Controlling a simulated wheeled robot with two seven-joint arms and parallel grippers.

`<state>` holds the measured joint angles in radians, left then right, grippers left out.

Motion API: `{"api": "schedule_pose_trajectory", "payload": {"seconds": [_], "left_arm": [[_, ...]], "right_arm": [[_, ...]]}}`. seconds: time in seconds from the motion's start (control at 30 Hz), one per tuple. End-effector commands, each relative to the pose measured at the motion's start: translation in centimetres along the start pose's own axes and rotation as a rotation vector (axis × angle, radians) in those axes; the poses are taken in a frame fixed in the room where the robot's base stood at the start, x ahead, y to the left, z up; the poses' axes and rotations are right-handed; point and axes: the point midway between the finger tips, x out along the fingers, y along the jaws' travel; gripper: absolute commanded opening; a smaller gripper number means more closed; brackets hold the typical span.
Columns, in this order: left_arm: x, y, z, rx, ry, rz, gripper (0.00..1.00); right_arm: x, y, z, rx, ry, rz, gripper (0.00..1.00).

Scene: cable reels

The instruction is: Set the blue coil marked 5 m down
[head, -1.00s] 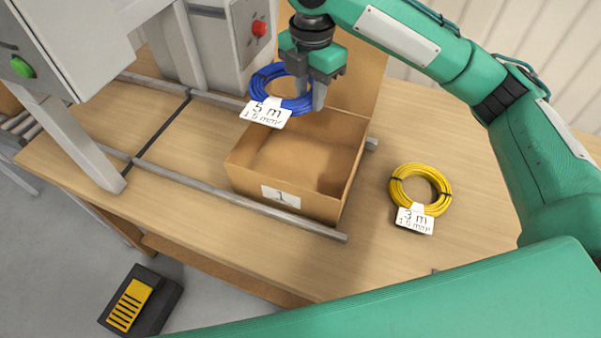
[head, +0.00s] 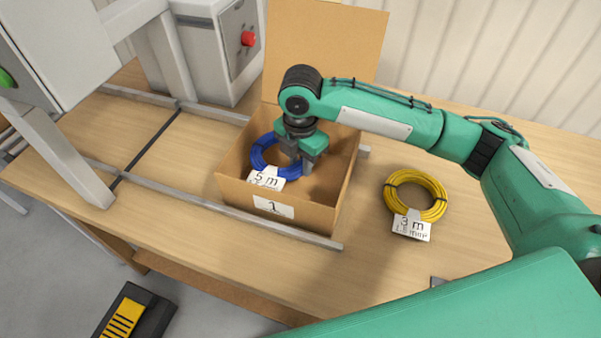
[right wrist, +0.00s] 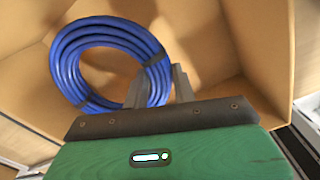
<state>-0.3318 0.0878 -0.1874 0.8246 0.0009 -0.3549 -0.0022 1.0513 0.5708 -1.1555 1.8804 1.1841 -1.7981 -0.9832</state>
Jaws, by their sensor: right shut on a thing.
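The blue coil (head: 262,158) with a white tag reading 5 m (head: 266,180) is inside the open cardboard box (head: 322,211) marked 1, toward its left side. My right gripper (head: 300,168) reaches down into the box and is shut on the right side of the coil. In the right wrist view the blue coil (right wrist: 62,62) passes between the fingers (right wrist: 158,92), with cardboard walls around it. I cannot tell whether the coil touches the box floor. My left gripper is not in view.
A yellow coil (head: 436,186) tagged 3 m lies on the table to the right of the box. Metal rails (head: 180,198) run along the table by the box. A machine with a red button (head: 247,39) stands behind at left. The box's lid flap (head: 322,50) stands up behind.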

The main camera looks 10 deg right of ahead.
Motion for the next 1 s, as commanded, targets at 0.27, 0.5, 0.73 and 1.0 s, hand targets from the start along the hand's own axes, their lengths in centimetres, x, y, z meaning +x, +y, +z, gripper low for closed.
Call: {"api": "schedule_pose_trajectory", "payload": {"seconds": [0.27, 0.5, 0.73, 1.0], "left_arm": [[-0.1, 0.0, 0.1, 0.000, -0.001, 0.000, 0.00], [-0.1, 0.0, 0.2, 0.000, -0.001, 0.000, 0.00], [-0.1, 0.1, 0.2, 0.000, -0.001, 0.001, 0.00], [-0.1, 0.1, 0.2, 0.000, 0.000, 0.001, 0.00]], "right_arm": [[2.1, 0.0, 0.0, 0.001, 0.000, 0.000, 0.00], [4.8, 0.0, 0.0, 0.000, 0.000, 0.003, 0.00], [4.8, 0.1, 0.0, 0.001, 0.000, 0.003, 0.00], [5.0, 0.0, 0.0, 0.001, 0.000, 0.001, 0.48]]}}
